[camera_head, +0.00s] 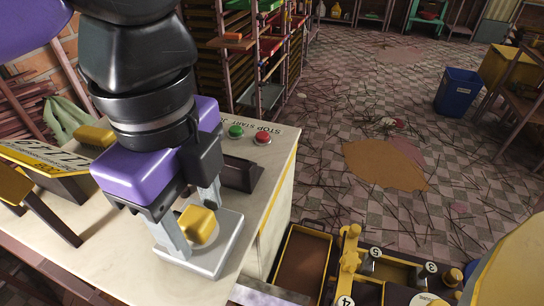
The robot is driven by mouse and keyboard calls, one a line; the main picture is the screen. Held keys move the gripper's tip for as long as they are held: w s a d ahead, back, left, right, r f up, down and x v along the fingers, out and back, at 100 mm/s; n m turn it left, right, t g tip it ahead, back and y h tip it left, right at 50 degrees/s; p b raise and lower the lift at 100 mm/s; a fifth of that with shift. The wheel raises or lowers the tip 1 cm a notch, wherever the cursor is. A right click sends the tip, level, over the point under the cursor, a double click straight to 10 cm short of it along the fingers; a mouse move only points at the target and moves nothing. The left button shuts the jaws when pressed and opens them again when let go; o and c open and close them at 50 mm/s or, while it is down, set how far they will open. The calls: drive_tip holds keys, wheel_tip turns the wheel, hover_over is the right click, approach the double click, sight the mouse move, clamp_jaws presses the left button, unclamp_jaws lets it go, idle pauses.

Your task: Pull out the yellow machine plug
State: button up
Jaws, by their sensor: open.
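The yellow machine plug (198,224) is a small rounded yellow block. It sits on a square silver plate (222,258) on the pale countertop. My gripper (196,228), a purple and black body with two grey fingers, points down over it from above. Its fingers are open, one at the left of the plug and one at its upper right, so the plug shows between them. I cannot tell whether either finger touches it. The plug's underside and the way it joins the plate are hidden.
Behind the gripper, the countertop (268,180) carries a green START button (236,131) and a red STOP button (263,138). A dark wedge-shaped piece (241,176) stands close to the gripper. A lettered yellow-edged box (45,165) is at left. A brown tray (303,262) lies below right.

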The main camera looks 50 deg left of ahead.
sight(194, 217)
drive_tip(key=shift+c, duration=0.2)
clamp_jaws()
drive_tip(key=shift+r, duration=0.15)
drive_tip(key=shift+r+p, duration=1.4)
drive_tip(key=shift+r, duration=1.45)
